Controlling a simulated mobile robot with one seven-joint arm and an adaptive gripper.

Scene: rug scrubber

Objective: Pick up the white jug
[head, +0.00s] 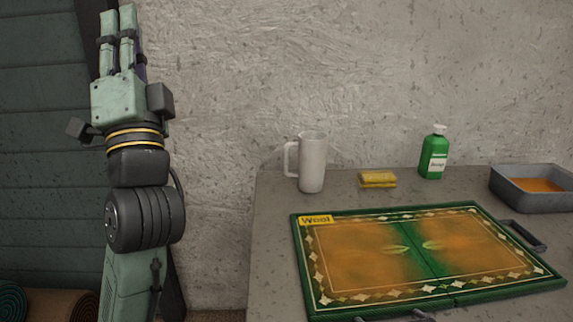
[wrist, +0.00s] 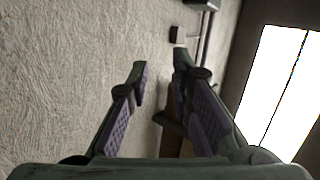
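The white jug (head: 313,163) stands upright near the back left corner of the grey table (head: 272,240), close to the wall. Its handle (head: 291,159) points left. My gripper (head: 118,16) is raised at the upper left of the head view, pointing up, well to the left of the jug and above it. In the wrist view, my gripper (wrist: 160,64) shows two purple-padded fingers apart with nothing between them. The jug is not in the wrist view.
A wool rug (head: 372,268) covers much of the table. A yellow sponge (head: 377,180), a green pump bottle (head: 434,157) and a grey tray with orange liquid (head: 530,205) stand right of the jug. Rolled rugs (head: 62,304) lie at the lower left.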

